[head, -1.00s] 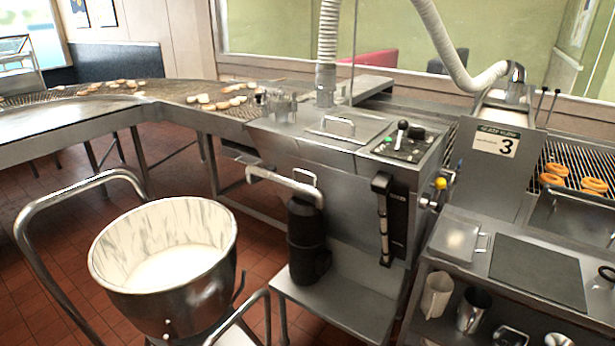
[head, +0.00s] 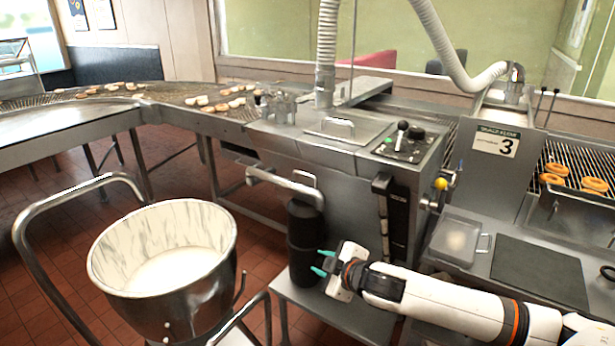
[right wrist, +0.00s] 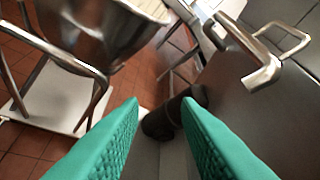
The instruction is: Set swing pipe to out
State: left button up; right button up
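The swing pipe (head: 283,184) is a bare metal tube on the front of the steel machine, with its bent end at the right above a black cylinder (head: 304,222). It also shows at upper right in the right wrist view (right wrist: 240,42). My right gripper (head: 322,262) has teal fingers, apart and empty, below the pipe's end and in front of the black cylinder. In the right wrist view its fingers (right wrist: 160,110) are spread, with the dark cylinder seen between and beyond them. The pipe is clear of both fingers. My left gripper is out of view.
A steel bowl (head: 200,300) of white glaze stands on a railed cart at left. A thin handle (head: 306,177) sits close by the pipe. A black lever panel (head: 399,225) is to the right. Open tiled floor lies between cart and machine.

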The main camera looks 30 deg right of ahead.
aim_at(306, 176)
jog(key=w+d+r+n+t, duration=0.2)
jog(key=w+d+r, duration=0.15)
jog(key=r, duration=0.35)
jog(key=w+d+r+n+t, duration=0.15)
jog(key=d+r, duration=0.25)
jog(key=r, duration=0.4)
jog(key=shift+g+y, duration=0.25)
jog(key=shift+y, duration=0.15)
jog(key=p+x, duration=0.5)
jog(key=x, duration=0.7)
jog(key=shift+w+f, duration=0.1)
jog(key=shift+w, duration=0.1)
grip_shut()
